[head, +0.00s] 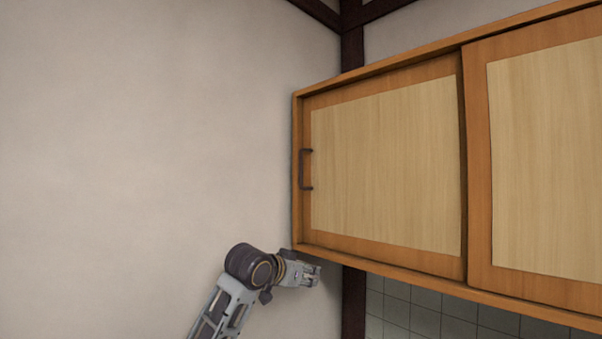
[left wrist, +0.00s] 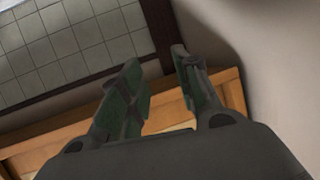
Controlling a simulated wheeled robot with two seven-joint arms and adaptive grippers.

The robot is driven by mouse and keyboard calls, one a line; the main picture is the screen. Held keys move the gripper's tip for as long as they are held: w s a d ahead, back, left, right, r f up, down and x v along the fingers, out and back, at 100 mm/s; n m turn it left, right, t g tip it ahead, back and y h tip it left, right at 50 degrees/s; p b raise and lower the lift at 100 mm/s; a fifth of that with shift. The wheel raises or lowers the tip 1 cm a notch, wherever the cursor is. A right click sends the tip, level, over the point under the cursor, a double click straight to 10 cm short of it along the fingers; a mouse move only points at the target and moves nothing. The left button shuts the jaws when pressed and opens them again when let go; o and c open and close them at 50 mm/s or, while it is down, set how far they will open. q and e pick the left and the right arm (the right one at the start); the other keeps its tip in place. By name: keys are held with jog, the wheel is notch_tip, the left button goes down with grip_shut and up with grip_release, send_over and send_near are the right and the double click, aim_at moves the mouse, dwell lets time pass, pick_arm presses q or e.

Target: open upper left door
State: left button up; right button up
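The upper left door (head: 385,165) is a sliding panel with a pale wood face and an orange-brown frame, in the wall cabinet in the head view. It sits at the left end of the cabinet and looks shut. Its dark handle (head: 306,169) stands upright near its left edge. My left gripper (head: 315,274) is just below the cabinet's lower left corner, below the handle and apart from it. In the left wrist view the fingers (left wrist: 160,80) are spread with nothing between them. Wood of the cabinet (left wrist: 220,85) shows behind them. My right gripper is not in view.
The upper right door (head: 545,160) overlaps in front of the left door's right edge. A plain wall (head: 150,130) lies left of the cabinet. Grey tiles (head: 430,312) and a dark post (head: 353,300) are below it. The space before the left door is clear.

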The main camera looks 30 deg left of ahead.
aim_at(301, 184)
pick_arm(q)
jog(key=s+a+r+t, duration=0.2)
jog(key=s+a+r, duration=0.1)
jog(key=r, duration=1.1)
jog(key=s+a+r+t+h, duration=0.1)
jog(key=s+a+r+t, duration=0.1)
jog(key=r, duration=1.3)
jog(key=shift+s+a+n, duration=0.3)
jog(key=shift+s+a, duration=0.5)
jog(key=shift+a, duration=0.1)
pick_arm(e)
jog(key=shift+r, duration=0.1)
pick_arm(q)
jog(key=shift+w, duration=0.15)
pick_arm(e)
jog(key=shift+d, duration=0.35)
